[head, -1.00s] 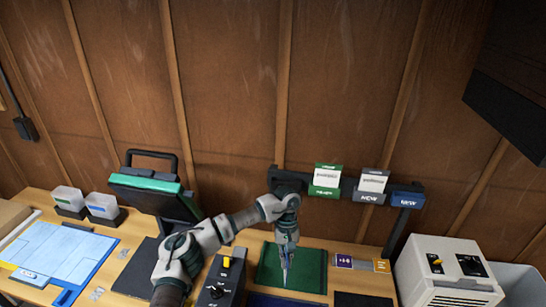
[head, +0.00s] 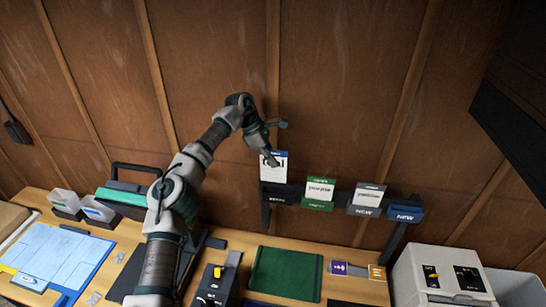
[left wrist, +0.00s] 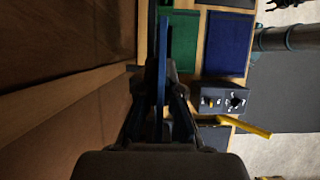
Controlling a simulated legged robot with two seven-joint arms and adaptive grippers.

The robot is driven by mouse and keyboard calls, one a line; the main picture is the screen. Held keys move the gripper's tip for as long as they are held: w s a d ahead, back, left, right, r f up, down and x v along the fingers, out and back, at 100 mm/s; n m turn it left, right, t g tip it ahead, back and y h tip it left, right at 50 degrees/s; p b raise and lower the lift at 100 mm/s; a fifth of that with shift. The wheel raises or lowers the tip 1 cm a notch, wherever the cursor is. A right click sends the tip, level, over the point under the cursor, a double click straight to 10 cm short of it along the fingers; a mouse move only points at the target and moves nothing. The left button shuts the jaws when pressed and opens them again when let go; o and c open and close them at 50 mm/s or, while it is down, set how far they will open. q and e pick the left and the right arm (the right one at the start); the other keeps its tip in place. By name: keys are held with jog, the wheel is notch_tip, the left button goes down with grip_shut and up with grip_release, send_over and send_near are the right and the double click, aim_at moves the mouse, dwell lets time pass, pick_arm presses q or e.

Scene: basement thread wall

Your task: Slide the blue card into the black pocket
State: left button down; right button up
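The blue card (head: 273,172), white with a blue top band, stands upright at the black pocket (head: 281,194), the leftmost on the wall rail. Its lower edge meets the pocket's top edge; I cannot tell whether it is inside. My left gripper (head: 271,158) is at the card's upper part, its fingers closed on it. In the left wrist view the card (left wrist: 163,65) shows edge-on as a blue strip between the fingers (left wrist: 162,110). My right gripper is in neither view.
To the right are a green pocket (head: 317,205) and a grey pocket (head: 364,210), each with a card, and an empty blue pocket (head: 405,214).

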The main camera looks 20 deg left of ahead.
aim_at(278, 179)
pick_arm(q)
jog(key=shift+d+f, duration=0.2)
jog(key=shift+f, duration=0.05)
jog(key=d, duration=0.1)
jog(key=d+f, duration=0.1)
jog(key=d, duration=0.1)
jog(key=shift+f, duration=0.6)
jog(key=shift+a+f, duration=0.1)
jog(key=shift+f, duration=0.2)
jog(key=a+f, duration=0.2)
jog(key=shift+a+f, duration=0.15)
jog(key=shift+f, duration=0.55)
jog(key=shift+d+f+b, duration=0.35)
jog(key=shift+b, duration=0.05)
jog(key=shift+d+f, duration=0.1)
jog(key=shift+d, duration=0.35)
jog(key=shift+a+f, duration=0.1)
jog(key=shift+a, duration=0.15)
jog(key=c, duration=1.2)
grip_release()
jog(key=shift+a, duration=0.2)
jog(key=o, duration=0.5)
jog(key=shift+d, duration=0.35)
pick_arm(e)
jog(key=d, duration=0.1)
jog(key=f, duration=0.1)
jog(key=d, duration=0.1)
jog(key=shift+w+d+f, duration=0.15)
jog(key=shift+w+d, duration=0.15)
